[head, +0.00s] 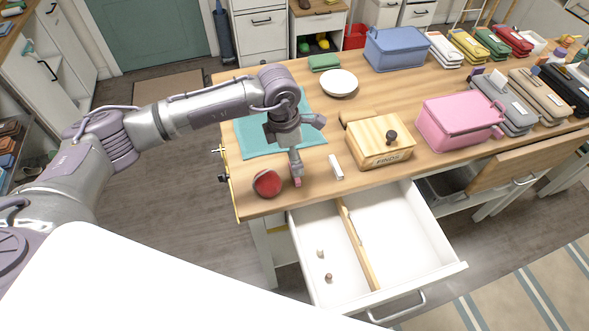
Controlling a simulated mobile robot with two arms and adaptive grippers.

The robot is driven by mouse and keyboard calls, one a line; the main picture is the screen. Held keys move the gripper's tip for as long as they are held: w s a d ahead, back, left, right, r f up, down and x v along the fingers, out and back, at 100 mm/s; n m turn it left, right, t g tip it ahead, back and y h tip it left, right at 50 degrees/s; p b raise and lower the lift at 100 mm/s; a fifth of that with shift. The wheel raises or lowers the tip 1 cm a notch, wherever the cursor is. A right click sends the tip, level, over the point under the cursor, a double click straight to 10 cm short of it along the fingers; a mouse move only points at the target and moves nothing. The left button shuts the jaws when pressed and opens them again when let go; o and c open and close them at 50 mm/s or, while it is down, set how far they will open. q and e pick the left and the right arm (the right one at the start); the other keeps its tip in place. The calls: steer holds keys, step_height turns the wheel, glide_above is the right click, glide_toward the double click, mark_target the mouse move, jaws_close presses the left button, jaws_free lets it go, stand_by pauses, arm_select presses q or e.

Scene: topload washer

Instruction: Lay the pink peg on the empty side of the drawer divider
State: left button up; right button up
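The open white drawer (422,253) juts out from under the wooden worktop. A wooden divider (355,243) splits it lengthwise. The left side holds a pale small peg (320,253) and a brown small peg (329,277); the right side is bare. My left gripper (296,174) points down over the worktop's front edge, behind the drawer. A small pink piece, seemingly the pink peg (297,183), shows right at its fingertips. The fingers look close together, but their grip on it is too small to make out. My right gripper is not in view.
A red round object (267,183) lies just left of the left gripper, and a small white block (336,167) lies to its right. A wooden box with a dark knob (379,141) and a pink case (459,121) stand farther right. A teal cloth (258,139) lies behind.

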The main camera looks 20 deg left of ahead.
arm_select(q)
steer(key=shift+d+f+p, duration=0.1)
steer(key=shift+f+p, duration=0.3)
steer(key=shift+f, duration=0.1)
steer(key=f+p, duration=0.1)
steer(key=f, duration=0.1)
steer(key=f+p, duration=0.1)
steer(key=shift+s+d+f, duration=0.1)
steer(key=shift+d+f, duration=0.1)
steer(key=shift+f, duration=0.65)
steer(key=c, duration=0.8)
steer(key=shift+o, duration=0.2)
steer(key=shift+r, duration=0.15)
